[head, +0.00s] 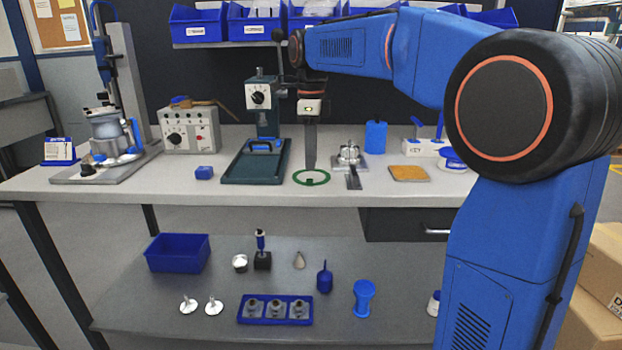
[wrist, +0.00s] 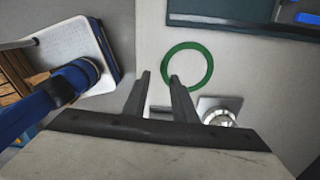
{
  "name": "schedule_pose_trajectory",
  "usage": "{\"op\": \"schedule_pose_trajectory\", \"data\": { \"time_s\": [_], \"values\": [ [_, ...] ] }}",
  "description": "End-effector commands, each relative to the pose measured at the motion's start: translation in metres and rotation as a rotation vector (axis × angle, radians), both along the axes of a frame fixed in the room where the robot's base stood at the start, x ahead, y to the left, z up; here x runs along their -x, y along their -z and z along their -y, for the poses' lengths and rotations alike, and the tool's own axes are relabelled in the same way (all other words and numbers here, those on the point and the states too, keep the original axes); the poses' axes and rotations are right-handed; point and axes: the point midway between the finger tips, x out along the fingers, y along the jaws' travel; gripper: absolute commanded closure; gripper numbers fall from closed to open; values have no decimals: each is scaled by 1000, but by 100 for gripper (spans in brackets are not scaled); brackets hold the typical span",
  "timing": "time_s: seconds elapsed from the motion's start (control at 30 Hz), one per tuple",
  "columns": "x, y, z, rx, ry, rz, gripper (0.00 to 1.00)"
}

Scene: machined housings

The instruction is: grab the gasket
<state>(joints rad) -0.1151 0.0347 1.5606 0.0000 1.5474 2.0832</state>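The gasket is a flat green ring (head: 297,178) lying on the pale workbench, near the front edge, between the green press base and a metal housing. It also shows in the wrist view as a green ring (wrist: 209,66). My gripper (head: 310,168) points down over the ring in the head view. In the wrist view its two fingers (wrist: 160,76) are apart with nothing between them. There the right fingertip overlaps the ring's lower left edge, and the left one is outside the ring. I cannot tell whether they touch it.
The press with its green base (head: 235,180) stands left of the gasket. A metal housing (head: 348,152) stands close on the right, with an orange-brown pad (head: 408,173) beyond it. A lower shelf (head: 215,255) holds several parts.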

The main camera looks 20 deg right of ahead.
Motion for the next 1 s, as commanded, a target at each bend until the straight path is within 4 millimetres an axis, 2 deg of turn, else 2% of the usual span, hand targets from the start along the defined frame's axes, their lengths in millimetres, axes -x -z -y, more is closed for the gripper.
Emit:
{"op": "schedule_pose_trajectory", "data": {
  "time_s": [0.17, 0.47, 0.77, 0.8, 0.9, 1.0],
  "values": [
    [0, 11, 1, 0, 0, 0, 75],
    [0, 49, 3, 0, 0, -1, 75],
    [-1, 54, 3, -1, 0, 1, 75],
    [-1, 54, 3, -1, 0, 1, 77],
    [-1, 54, 3, -1, 0, 1, 100],
    [-1, 54, 3, -1, 0, 1, 100]
  ]
}}
